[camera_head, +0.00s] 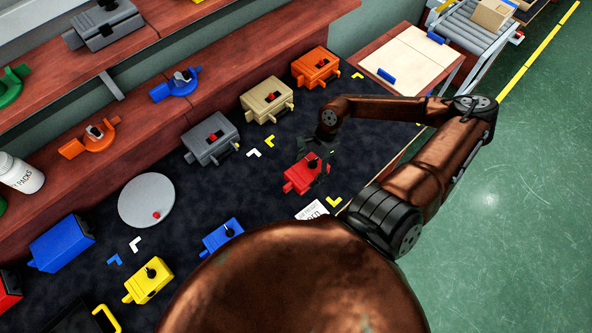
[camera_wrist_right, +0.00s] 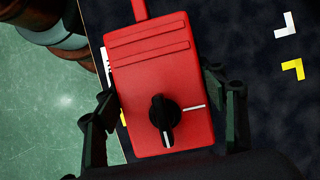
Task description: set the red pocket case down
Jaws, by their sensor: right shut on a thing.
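The red pocket case (camera_head: 298,178) has a black knob on top and is at the right part of the dark mat (camera_head: 180,247). My right gripper (camera_head: 322,165) is shut on it. In the right wrist view the red case (camera_wrist_right: 160,80) fills the middle, with a finger of my right gripper (camera_wrist_right: 168,112) along each side. I cannot tell whether the case touches the mat or is just above it. My left gripper is not in view.
Yellow corner marks (camera_head: 334,201) and a white printed card (camera_head: 313,210) lie near the case. A grey case (camera_head: 210,139), tan case (camera_head: 267,100) and orange case (camera_head: 316,67) stand behind. A blue case (camera_head: 222,236) is at the left.

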